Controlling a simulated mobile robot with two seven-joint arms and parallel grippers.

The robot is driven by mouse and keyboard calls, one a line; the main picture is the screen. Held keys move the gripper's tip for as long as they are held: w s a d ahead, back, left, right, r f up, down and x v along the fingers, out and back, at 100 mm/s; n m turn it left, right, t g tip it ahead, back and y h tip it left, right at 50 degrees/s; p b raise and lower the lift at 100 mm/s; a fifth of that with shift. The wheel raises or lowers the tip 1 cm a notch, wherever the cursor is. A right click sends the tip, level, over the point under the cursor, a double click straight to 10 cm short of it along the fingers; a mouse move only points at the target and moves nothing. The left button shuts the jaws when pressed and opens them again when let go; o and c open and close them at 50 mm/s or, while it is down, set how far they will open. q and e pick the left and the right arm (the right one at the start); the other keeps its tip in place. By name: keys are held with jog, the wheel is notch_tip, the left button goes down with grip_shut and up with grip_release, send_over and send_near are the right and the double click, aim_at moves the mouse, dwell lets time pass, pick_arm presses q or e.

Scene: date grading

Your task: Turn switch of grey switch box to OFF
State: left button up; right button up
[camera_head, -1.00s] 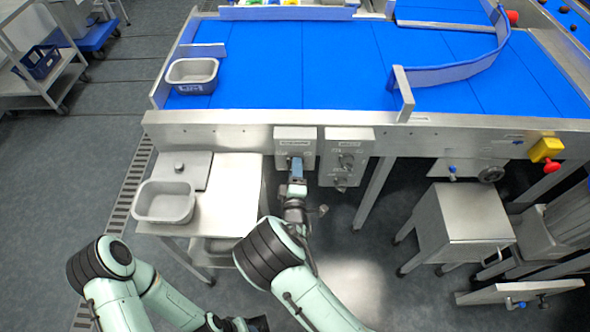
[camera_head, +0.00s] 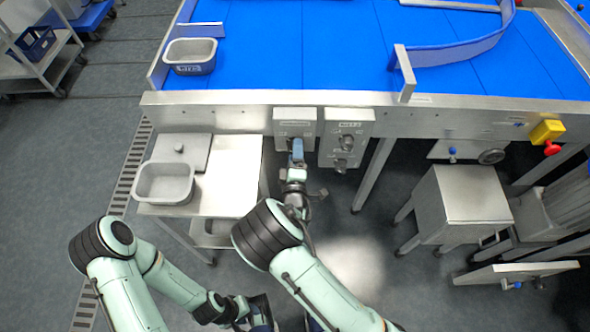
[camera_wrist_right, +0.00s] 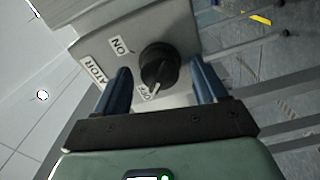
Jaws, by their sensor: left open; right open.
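The grey switch box (camera_head: 295,118) hangs under the front edge of the blue-topped table in the head view. In the right wrist view the grey box (camera_wrist_right: 180,28) carries a black rotary switch (camera_wrist_right: 158,66) with ON and OFF labels. The switch's white mark points toward the OFF label (camera_wrist_right: 147,95). My right gripper (camera_wrist_right: 160,70) is open, with one blue finger on each side of the switch; contact cannot be told. In the head view my right gripper (camera_head: 297,150) hides the switch. My left gripper (camera_head: 262,312) is open, low near the bottom edge, away from the box.
A second grey box (camera_head: 346,128) with two knobs hangs close to the right. A steel side table (camera_head: 232,175) with a grey tub (camera_head: 165,196) stands to the left. A yellow box with a red button (camera_head: 548,132) sits far right. A table leg (camera_head: 374,175) is nearby.

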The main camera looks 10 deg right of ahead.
jog(key=v, duration=1.2)
jog(key=shift+s, duration=0.25)
